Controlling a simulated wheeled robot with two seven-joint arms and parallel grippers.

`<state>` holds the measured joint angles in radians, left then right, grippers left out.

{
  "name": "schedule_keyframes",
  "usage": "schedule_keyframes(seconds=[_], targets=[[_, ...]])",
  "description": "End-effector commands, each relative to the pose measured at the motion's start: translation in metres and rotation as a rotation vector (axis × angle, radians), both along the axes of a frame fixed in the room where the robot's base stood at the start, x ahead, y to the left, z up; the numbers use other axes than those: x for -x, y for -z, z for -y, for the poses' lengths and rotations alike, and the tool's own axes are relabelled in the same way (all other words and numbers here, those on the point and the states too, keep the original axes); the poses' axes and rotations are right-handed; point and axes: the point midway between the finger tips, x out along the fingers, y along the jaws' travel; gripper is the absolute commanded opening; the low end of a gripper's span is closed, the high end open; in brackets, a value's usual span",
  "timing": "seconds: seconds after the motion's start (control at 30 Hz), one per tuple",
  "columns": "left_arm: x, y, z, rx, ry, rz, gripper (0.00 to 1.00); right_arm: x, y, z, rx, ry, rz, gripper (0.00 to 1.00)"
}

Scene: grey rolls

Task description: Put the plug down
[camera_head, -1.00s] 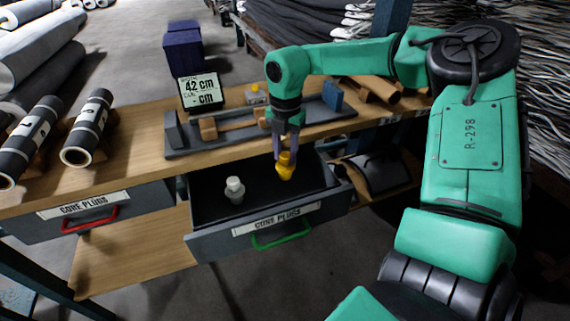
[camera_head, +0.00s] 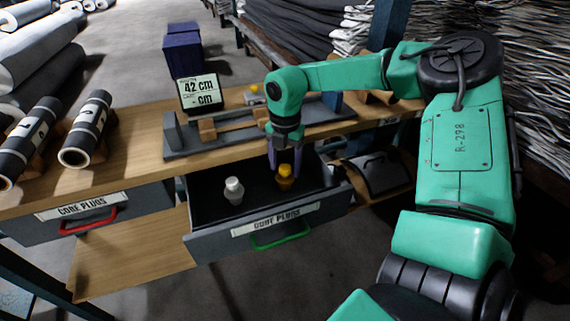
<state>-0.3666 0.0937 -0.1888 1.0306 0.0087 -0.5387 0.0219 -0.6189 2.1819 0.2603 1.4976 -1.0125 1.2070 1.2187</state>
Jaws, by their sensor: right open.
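A yellow plug (camera_head: 285,177) stands upright in the open drawer (camera_head: 262,199) labelled "CORE PLUGS", right of a white plug (camera_head: 234,190). My right gripper (camera_head: 284,164) points down over the yellow plug, its fingers spread on either side of the plug's top. It is open. Whether the fingers still touch the plug is too small to tell. My left gripper is not in view.
A second drawer (camera_head: 84,207) with a red handle is shut at the left. On the wooden bench (camera_head: 135,150) are dark rolls (camera_head: 85,130), a grey fixture (camera_head: 175,140) and a "42 cm" display (camera_head: 200,93).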

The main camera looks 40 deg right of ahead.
Motion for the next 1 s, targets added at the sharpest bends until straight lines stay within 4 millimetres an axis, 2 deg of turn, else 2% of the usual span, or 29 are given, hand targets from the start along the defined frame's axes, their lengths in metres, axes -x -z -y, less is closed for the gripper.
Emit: schedule_keyframes(seconds=[0.1, 0.4, 0.5, 0.63, 1.0], targets=[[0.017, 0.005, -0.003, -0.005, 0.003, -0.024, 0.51, -0.001, -0.020, 0.000, 0.001, 0.000, 0.005, 0.69], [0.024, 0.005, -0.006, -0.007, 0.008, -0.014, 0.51, 0.000, -0.100, 0.001, 0.003, 0.001, 0.004, 0.69], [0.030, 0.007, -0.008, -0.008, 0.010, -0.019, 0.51, 0.000, -0.115, 0.000, 0.001, 0.001, 0.002, 0.69], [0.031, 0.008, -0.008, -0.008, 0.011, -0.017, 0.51, 0.000, -0.122, 0.000, 0.000, 0.000, -0.001, 0.69], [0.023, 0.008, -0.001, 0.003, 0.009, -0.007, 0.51, 0.000, -0.121, 0.000, 0.000, 0.000, 0.000, 0.69]])
